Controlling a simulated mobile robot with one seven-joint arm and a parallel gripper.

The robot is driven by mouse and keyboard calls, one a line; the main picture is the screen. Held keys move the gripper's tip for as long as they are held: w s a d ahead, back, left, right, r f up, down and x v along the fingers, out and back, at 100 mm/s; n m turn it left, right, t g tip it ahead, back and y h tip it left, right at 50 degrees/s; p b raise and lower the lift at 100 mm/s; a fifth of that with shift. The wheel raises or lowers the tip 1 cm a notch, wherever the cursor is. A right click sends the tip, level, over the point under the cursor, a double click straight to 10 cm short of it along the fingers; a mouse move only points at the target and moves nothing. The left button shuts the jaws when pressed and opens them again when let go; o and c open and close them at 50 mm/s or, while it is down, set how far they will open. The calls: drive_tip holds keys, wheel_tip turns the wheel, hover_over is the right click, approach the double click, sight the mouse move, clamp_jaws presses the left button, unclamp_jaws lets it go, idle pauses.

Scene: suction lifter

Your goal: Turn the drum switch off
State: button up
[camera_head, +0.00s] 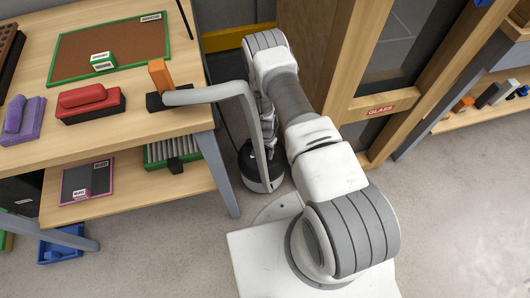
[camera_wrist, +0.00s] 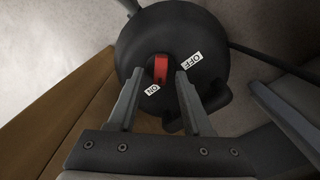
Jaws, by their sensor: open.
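The drum (camera_head: 262,180) stands on the floor beside the table leg, with a black top and a pale body. In the wrist view its black top (camera_wrist: 150,38) fills the upper middle. The red switch (camera_wrist: 161,69) sits on that top, with its lower end close to the ON label (camera_wrist: 152,89). The OFF label (camera_wrist: 191,61) is to its right. My gripper (camera_wrist: 159,74) is open, its fingertips on either side of the red switch with gaps showing. Whether they reach down to its height I cannot tell. In the head view the fingers are mostly hidden.
A wooden cabinet (camera_head: 352,60) stands close on the right. The floor (camera_head: 450,200) at right is clear.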

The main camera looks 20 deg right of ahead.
clamp_jaws()
drive_tip(key=shift+n, duration=0.3)
drive_tip(key=n+b, duration=0.2)
drive_tip(key=n, duration=0.1)
drive_tip(key=shift+f+n, duration=0.1)
drive_tip(key=shift+n, duration=0.2)
drive_tip(key=n+b, duration=0.1)
drive_tip(key=n, duration=0.3)
drive_tip(key=shift+a+n, duration=0.15)
drive_tip(key=shift+n, duration=0.15)
drive_tip(key=n+b, duration=0.1)
drive_tip(key=n, duration=0.3)
drive_tip(key=shift+b, duration=0.35)
drive_tip(key=n+b, duration=0.1)
drive_tip(key=n, duration=0.4)
drive_tip(key=shift+a, duration=0.15)
